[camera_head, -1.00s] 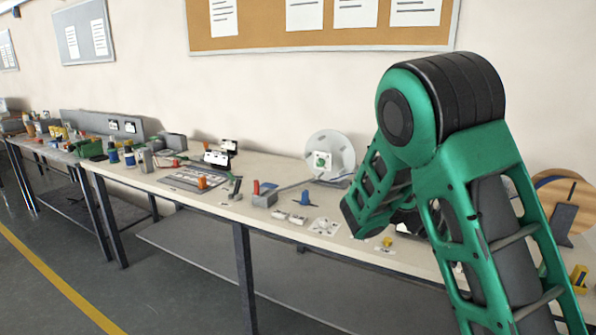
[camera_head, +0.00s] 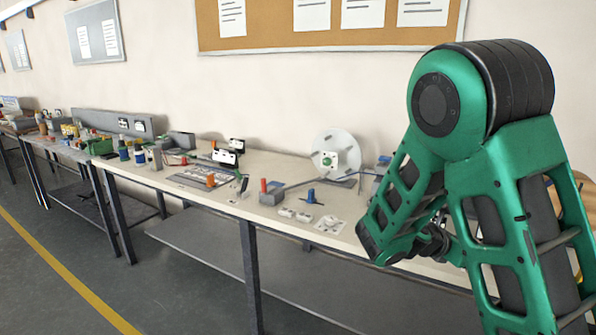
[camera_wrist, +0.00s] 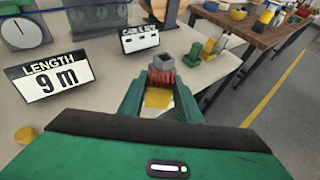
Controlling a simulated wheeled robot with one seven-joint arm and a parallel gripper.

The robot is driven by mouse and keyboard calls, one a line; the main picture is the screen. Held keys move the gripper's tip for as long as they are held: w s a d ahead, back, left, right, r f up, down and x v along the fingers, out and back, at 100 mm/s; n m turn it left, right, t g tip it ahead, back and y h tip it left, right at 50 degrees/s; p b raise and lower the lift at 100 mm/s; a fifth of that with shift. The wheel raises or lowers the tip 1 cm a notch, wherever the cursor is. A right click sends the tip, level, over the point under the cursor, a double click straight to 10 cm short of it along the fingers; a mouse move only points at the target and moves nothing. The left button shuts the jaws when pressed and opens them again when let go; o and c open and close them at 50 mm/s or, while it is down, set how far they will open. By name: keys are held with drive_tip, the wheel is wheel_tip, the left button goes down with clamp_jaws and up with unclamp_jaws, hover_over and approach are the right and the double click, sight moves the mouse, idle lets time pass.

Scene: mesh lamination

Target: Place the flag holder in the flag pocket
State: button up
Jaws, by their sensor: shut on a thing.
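In the wrist view my gripper (camera_wrist: 158,100) has its green fingers closed on a yellow piece (camera_wrist: 158,97), which I take to be the flag holder. A red ribbed part and a grey block (camera_wrist: 163,60) show just beyond it; I cannot tell whether they are joined to it. In the head view my gripper is mostly hidden behind my green arm, over the right part of the bench (camera_head: 335,205). I cannot pick out the flag pocket for certain in either view.
A yellow round piece (camera_wrist: 25,135) lies at lower left. A white disc (camera_head: 335,151) and a blue-topped post (camera_head: 310,196) stand on the bench.

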drive_tip(key=w+a+f+n+t+y, duration=0.1)
drive_tip(key=w+a+n+t, duration=0.1)
drive_tip(key=w+a+f+n+t+y, duration=0.1)
drive_tip(key=w+a+n+t, duration=0.1)
drive_tip(key=w+a, duration=0.1)
drive_tip(key=w+a+f+n+t+y, duration=0.1)
drive_tip(key=w+a+n+y, duration=0.1)
drive_tip(key=shift+w+a+f+t, duration=0.3)
drive_tip(key=shift+f+t, duration=0.1)
drive_tip(key=w+a+n+t+y, duration=0.2)
drive_tip(key=w+a+n+y, duration=0.1)
drive_tip(key=a, duration=0.6)
drive_tip(key=shift+a+f+n+t+y, duration=0.3)
drive_tip(key=shift+a+f+n+y, duration=0.1)
drive_tip(key=shift+n+y, duration=0.45)
drive_tip(key=shift+a, duration=0.15)
